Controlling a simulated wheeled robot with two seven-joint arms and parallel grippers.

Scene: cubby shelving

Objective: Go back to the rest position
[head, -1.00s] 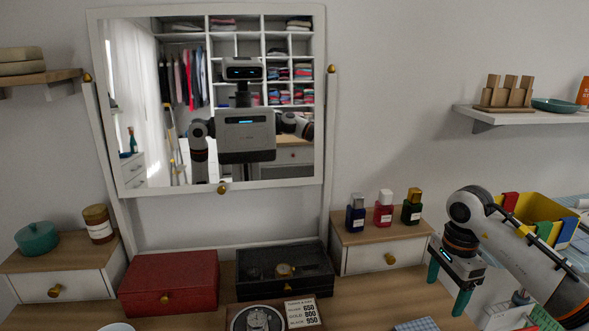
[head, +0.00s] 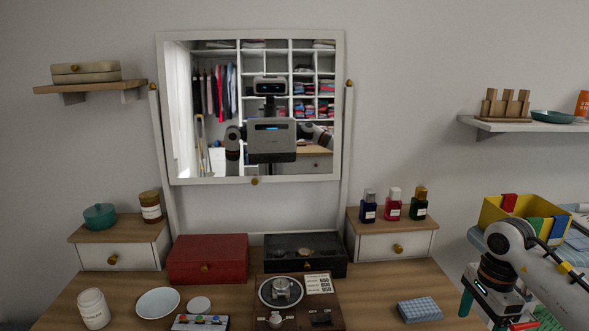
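My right gripper (head: 482,312) is at the lower right of the head view, beyond the right end of the dressing table. Its teal fingers point down and stand apart, with nothing seen between them; the lower part is cut off by the picture edge. My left gripper is outside the view. The mirror (head: 205,178) reflects my head, body and parts of both arms.
The wooden dressing table (head: 375,285) holds a red box (head: 208,260), a black watch case (head: 300,268), a watch stand (head: 322,312), a white jar (head: 94,309), a white dish (head: 157,303) and a blue checked cloth (head: 420,309). A yellow bin (head: 515,222) is behind my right arm.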

